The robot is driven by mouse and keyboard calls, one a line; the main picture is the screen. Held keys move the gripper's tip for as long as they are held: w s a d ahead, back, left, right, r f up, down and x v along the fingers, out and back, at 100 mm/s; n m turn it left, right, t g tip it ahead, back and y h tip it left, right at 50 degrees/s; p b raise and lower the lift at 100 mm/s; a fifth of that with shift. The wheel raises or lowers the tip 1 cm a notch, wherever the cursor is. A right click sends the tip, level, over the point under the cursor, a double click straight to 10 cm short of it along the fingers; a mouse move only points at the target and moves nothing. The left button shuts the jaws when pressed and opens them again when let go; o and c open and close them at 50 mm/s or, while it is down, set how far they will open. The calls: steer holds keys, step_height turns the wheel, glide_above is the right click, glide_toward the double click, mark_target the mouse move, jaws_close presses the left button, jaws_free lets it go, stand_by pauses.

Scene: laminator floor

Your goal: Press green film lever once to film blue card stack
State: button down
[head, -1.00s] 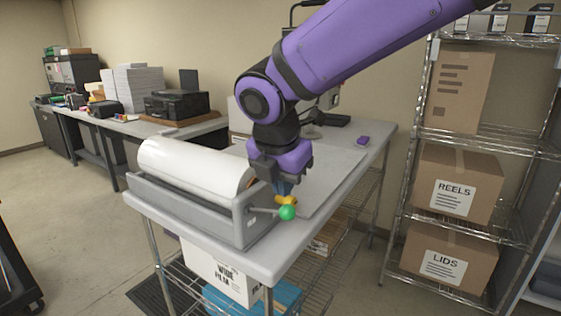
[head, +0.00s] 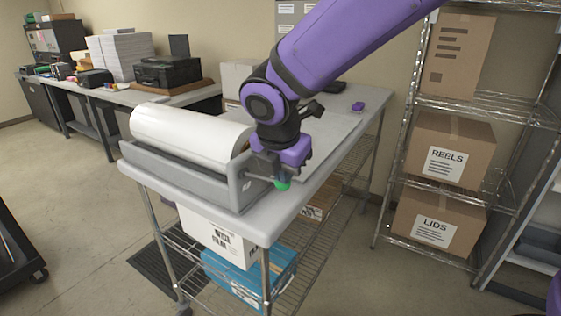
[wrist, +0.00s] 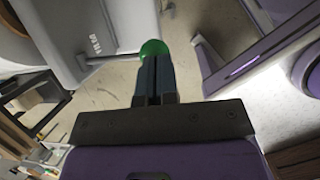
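The green lever knob (head: 283,185) is at the right end of the grey film roller unit (head: 190,182), which carries a large white film roll (head: 190,133). My gripper (head: 279,178) is at the knob, with its fingers pointing down. In the wrist view the two dark fingers of my gripper (wrist: 154,58) are side by side with almost no gap. The green knob (wrist: 154,47) shows just beyond their tips, partly hidden by them. I cannot tell whether they touch it. I cannot make out the blue card stack.
A wire rack holds boxes labelled REELS (head: 450,150) and LIDS (head: 438,220). A white box (head: 222,238) and a blue box (head: 250,268) sit below the table.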

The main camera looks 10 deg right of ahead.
steer(key=shift+s+d+f, duration=0.15)
steer(key=shift+d+f, duration=0.1)
steer(key=shift+f, duration=0.45)
steer(key=shift+r, duration=0.85)
steer(key=s+d+v, duration=0.1)
steer(key=d+v, duration=0.1)
steer(key=v, duration=1.2)
steer(key=shift+a, duration=0.4)
steer(key=shift+f, duration=0.15)
